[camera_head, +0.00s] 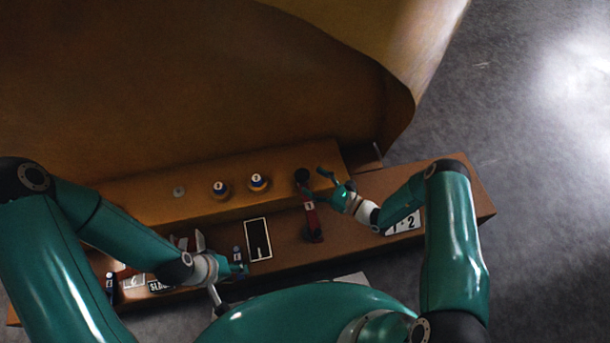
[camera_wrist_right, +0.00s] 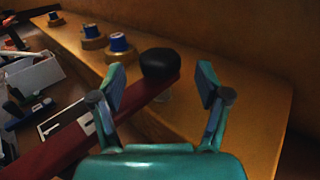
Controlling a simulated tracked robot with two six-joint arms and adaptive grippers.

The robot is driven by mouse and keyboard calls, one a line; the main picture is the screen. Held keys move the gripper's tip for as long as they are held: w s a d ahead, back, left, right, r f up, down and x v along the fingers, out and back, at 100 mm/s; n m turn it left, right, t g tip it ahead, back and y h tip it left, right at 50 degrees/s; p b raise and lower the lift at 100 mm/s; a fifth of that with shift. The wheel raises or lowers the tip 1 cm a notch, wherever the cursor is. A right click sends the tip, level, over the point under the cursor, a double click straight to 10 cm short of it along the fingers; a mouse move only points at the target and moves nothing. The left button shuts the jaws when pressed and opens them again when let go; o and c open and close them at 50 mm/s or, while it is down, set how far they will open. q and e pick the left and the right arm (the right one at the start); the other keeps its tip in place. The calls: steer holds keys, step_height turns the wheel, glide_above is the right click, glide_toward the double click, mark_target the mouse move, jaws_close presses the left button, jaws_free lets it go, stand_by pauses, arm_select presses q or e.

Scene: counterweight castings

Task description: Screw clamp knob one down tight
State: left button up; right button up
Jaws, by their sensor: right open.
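A round black knob (camera_head: 302,175) sits at the upper end of a red clamp bar (camera_head: 313,226), by the tan ledge. In the right wrist view the black knob (camera_wrist_right: 160,62) and the red bar (camera_wrist_right: 65,142) lie ahead of my right gripper (camera_wrist_right: 161,76). That gripper is open, with one finger on each side of the knob in that view; contact is not visible. In the head view my right gripper (camera_head: 319,184) is just right of the knob. My left gripper (camera_head: 232,278) is low over the bench front; its jaws are unclear.
Two blue-and-white capped posts (camera_head: 220,187) (camera_head: 257,181) stand on the ledge (camera_head: 285,209), with a small grey fitting (camera_head: 179,191) to their left. A black white-edged panel (camera_head: 258,239) and a number plate (camera_head: 403,222) lie on the bench. A large brown casting (camera_head: 200,90) rises behind.

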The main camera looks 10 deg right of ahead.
steer(key=v, duration=0.7)
steer(key=shift+s, duration=0.15)
